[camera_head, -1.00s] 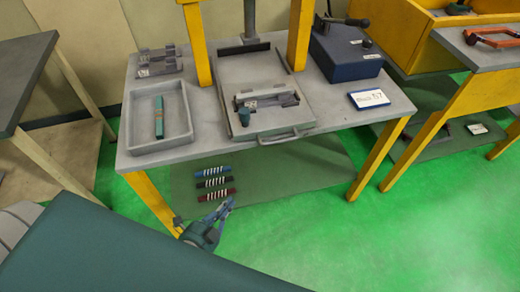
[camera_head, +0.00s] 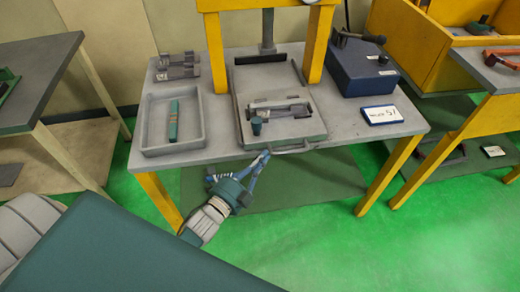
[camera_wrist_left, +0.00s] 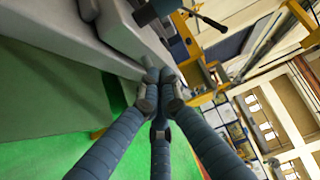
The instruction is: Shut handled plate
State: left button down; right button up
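The handled plate (camera_head: 244,138) is a flat grey plate on the workbench, under the yellow press frame. Its grey bar handle (camera_head: 297,149) juts past the bench's front edge. My left gripper (camera_head: 265,155) is in front of the bench, with its fingertips at the left end of the handle. In the left wrist view its blue-grey fingers (camera_wrist_left: 160,88) come together at the tips, with nothing clear between them. I cannot tell whether they touch the handle. A metal fixture (camera_head: 282,108) with a small teal part (camera_head: 256,126) sits on the plate. My right gripper is not in view.
A grey tray (camera_head: 149,140) with a green part is left of the plate. A blue box (camera_head: 362,80) with a lever and a label card (camera_head: 382,115) are to the right. A yellow post (camera_head: 215,59) rises behind. The green floor in front is open.

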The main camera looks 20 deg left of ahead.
pick_arm(q)
jog(key=shift+w+a, duration=0.8)
jog(key=shift+w, duration=0.25)
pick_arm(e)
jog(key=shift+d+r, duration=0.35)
